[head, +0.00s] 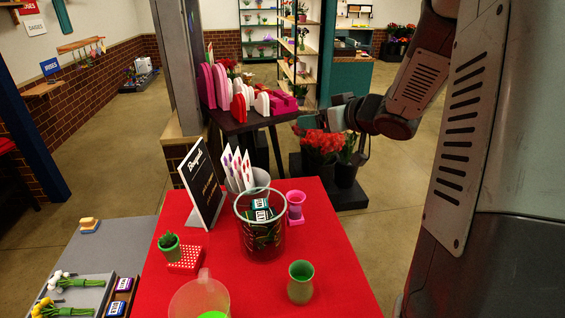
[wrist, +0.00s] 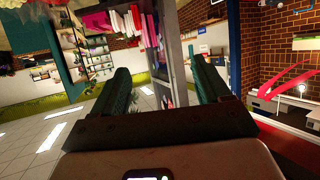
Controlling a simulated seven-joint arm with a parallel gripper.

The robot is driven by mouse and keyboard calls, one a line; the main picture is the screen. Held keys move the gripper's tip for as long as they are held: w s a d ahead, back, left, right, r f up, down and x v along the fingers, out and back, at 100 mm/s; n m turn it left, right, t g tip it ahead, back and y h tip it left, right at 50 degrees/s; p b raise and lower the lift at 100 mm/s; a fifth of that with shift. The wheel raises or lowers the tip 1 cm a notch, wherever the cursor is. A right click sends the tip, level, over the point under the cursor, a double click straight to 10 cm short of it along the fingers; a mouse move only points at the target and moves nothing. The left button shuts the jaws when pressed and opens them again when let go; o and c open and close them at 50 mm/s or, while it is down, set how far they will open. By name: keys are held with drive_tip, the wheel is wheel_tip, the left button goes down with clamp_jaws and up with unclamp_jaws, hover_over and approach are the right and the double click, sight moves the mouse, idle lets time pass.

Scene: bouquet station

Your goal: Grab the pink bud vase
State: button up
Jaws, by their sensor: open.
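The pink bud vase (head: 295,207) stands upright on the red table (head: 335,235) in the head view, just right of a clear glass container and apart from it. My gripper (head: 333,135) is in the air above and behind the vase, a little to its right, in front of the red flowers. In the wrist view my gripper (wrist: 160,68) shows two teal fingers spread apart with nothing between them. The vase is not visible in the wrist view.
The glass container (head: 262,225) holds dark packets. A green vase (head: 301,282) stands near the front. A black sign (head: 200,188), a pot with flower cards (head: 243,180) and a small potted plant (head: 169,246) stand on the left. The table's right side is clear.

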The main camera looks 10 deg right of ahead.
approach(299, 205)
drive_tip(key=w+a, duration=0.1)
drive_tip(key=w, duration=0.2)
drive_tip(key=w+a+f, duration=0.1)
drive_tip(key=w, duration=0.1)
drive_tip(key=w+a+f, duration=0.1)
drive_tip(key=f, duration=0.1)
drive_tip(key=shift+w+a+f, duration=0.1)
drive_tip(key=shift+w+f, duration=0.15)
drive_tip(key=shift+w, duration=0.15)
drive_tip(key=shift+x, duration=2.95)
drive_tip(key=shift+w+r, duration=0.1)
drive_tip(key=c, duration=1.3)
